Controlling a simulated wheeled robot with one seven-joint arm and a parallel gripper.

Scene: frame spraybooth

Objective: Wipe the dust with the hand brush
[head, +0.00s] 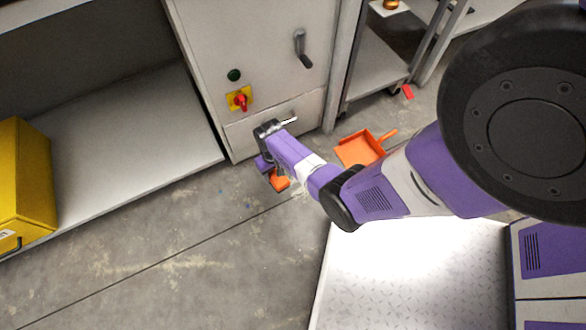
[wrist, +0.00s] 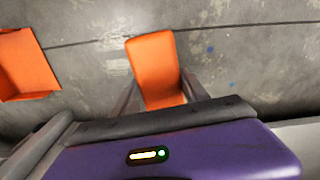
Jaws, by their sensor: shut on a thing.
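My gripper (head: 272,168) is low over the concrete floor in front of the grey cabinet. It is shut on the orange hand brush (head: 280,182). In the wrist view the brush (wrist: 154,66) shows as a broad orange block between the two dark fingers (wrist: 160,92). Its bristles are not clear, and I cannot tell whether they touch the floor. No distinct dust pile can be made out; pale smears and a few small blue specks (wrist: 210,49) mark the floor near the brush.
An orange dustpan (head: 357,149) lies on the floor right of my gripper; it also shows at the left of the wrist view (wrist: 24,68). The cabinet (head: 265,40) stands close behind. A yellow box (head: 28,185) is at far left. Open floor lies left and in front.

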